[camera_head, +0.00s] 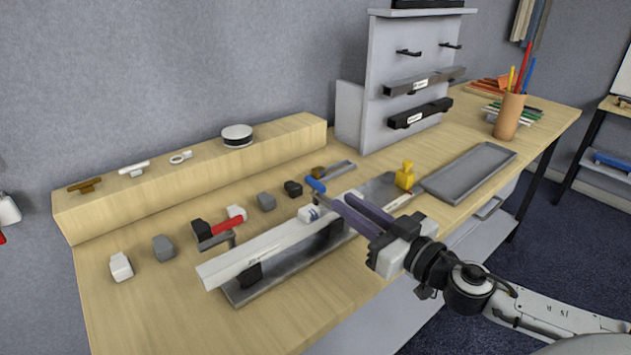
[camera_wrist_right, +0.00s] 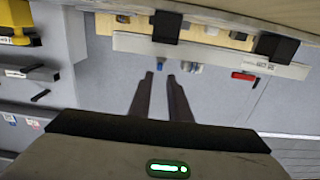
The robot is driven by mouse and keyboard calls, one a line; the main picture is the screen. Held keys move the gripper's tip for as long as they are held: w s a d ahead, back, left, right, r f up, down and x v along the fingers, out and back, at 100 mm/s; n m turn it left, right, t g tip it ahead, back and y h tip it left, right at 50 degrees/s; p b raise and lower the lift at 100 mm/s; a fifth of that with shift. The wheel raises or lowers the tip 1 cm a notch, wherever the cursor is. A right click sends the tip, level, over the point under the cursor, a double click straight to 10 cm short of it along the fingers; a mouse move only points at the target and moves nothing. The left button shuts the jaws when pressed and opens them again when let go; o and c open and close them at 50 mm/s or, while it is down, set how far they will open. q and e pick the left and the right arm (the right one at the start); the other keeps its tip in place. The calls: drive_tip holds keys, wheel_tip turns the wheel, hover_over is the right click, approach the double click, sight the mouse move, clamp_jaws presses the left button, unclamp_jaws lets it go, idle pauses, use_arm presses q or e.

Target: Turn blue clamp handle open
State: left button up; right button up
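The blue clamp handle (camera_head: 316,184) stands up at the far end of a long white bar (camera_head: 265,250) on a grey base plate (camera_head: 285,275). A small blue part, probably this handle (camera_wrist_right: 161,65), shows just beyond my fingertips in the wrist view. A red clamp handle (camera_head: 228,225) is toward the bar's near end; it also shows in the wrist view (camera_wrist_right: 243,76). My right gripper (camera_head: 343,203) has its two dark purple fingers apart with nothing between them, pointing at the blue handle from the right. Contact with the handle is not visible. My left gripper is not in view.
A yellow block (camera_head: 404,176) stands right of the blue handle, near a grey tray (camera_head: 470,173). Several small grey, black and white blocks lie left of the bar. A raised wooden ledge (camera_head: 190,178) runs along the wall. A pencil cup (camera_head: 508,117) stands far right.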

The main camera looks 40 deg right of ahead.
sight(326, 188)
drive_tip(key=w, duration=0.3)
drive_tip(key=w+p, duration=0.1)
drive_tip(key=w, duration=0.3)
drive_tip(key=shift+w+a+r, duration=0.1)
drive_tip(key=shift+a+r, duration=0.05)
drive_tip(key=shift+a, duration=0.05)
drive_tip(key=shift+w+a+p, duration=0.1)
drive_tip(key=shift+w+p, duration=0.3)
drive_tip(key=shift+w, duration=0.35)
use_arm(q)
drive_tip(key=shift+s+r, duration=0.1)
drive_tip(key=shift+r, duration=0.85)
use_arm(e)
drive_tip(key=shift+c, duration=0.2)
clamp_jaws()
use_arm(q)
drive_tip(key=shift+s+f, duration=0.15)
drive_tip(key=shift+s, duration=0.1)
